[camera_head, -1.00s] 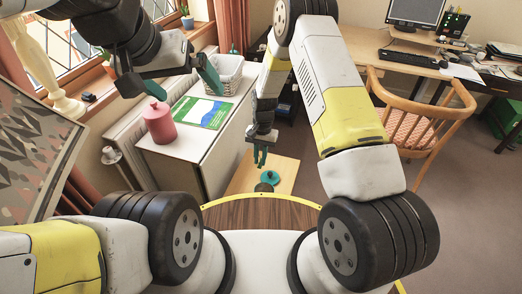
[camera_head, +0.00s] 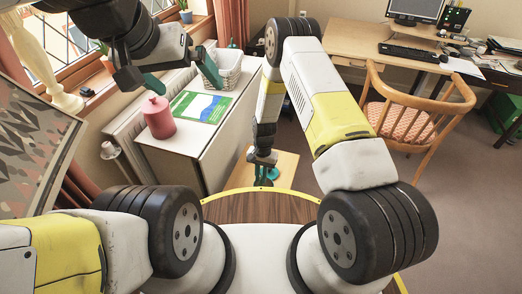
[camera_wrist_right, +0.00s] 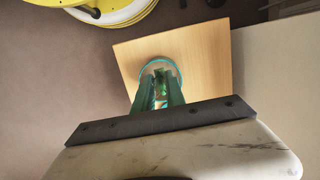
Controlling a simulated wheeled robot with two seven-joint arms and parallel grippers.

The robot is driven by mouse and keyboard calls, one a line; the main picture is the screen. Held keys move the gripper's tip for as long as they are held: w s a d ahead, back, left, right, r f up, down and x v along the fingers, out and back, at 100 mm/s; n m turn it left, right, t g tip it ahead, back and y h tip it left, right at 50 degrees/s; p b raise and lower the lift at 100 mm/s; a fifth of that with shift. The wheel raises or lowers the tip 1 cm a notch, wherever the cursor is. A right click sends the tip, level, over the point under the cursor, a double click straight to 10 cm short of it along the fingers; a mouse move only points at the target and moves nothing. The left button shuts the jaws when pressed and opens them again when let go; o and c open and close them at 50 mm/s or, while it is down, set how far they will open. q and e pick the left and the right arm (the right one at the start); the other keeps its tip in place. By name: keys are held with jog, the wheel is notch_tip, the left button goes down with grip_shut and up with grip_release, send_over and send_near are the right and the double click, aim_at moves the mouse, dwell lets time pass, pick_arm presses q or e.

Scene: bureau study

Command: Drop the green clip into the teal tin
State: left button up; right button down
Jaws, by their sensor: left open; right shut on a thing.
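The teal tin (camera_head: 273,173) stands on a small light wooden surface in front of me. In the right wrist view its round rim (camera_wrist_right: 146,70) shows just beyond my fingertips. My right gripper (camera_head: 263,178) points down at the tin and overlaps it in the head view. In the right wrist view my right gripper (camera_wrist_right: 161,80) is shut on the green clip (camera_wrist_right: 162,88), a small green piece between the teal fingers. I cannot tell how far above the tin the clip is. My left gripper (camera_head: 186,86) is open and empty near the white cabinet by the window.
The wooden surface (camera_head: 286,164) is otherwise bare where visible. The white cabinet (camera_head: 190,148) to its left bears a pink canister (camera_head: 158,119), a green-and-blue booklet (camera_head: 203,105) and a white basket (camera_head: 229,72). A wooden chair (camera_head: 415,118) and desk stand at right.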

jog(key=c, duration=1.3)
grip_release()
jog(key=shift+r, duration=0.1)
jog(key=r, duration=0.5)
jog(key=w+r, duration=0.1)
jog(key=r, duration=0.1)
jog(key=shift+w+d+r, duration=0.1)
jog(key=shift+d+r, duration=0.1)
jog(key=shift+r, duration=0.1)
